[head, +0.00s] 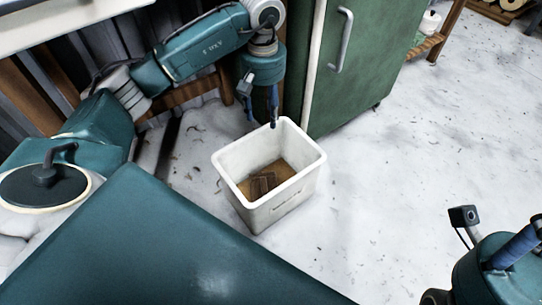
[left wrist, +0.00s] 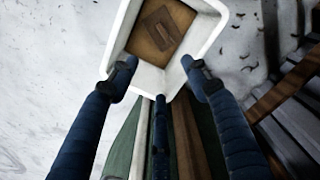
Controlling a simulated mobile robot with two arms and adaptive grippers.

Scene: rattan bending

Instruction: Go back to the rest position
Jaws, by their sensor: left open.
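My left gripper (head: 273,112) hangs pointing down at the back rim of a white bin (head: 241,202).
A green cabinet (head: 358,70) with a metal handle stands just behind the bin. A wooden frame (head: 190,92) is behind my left arm. A round dark lid (head: 45,186) is at the far left. The pale floor (head: 440,130) to the right is mostly clear.

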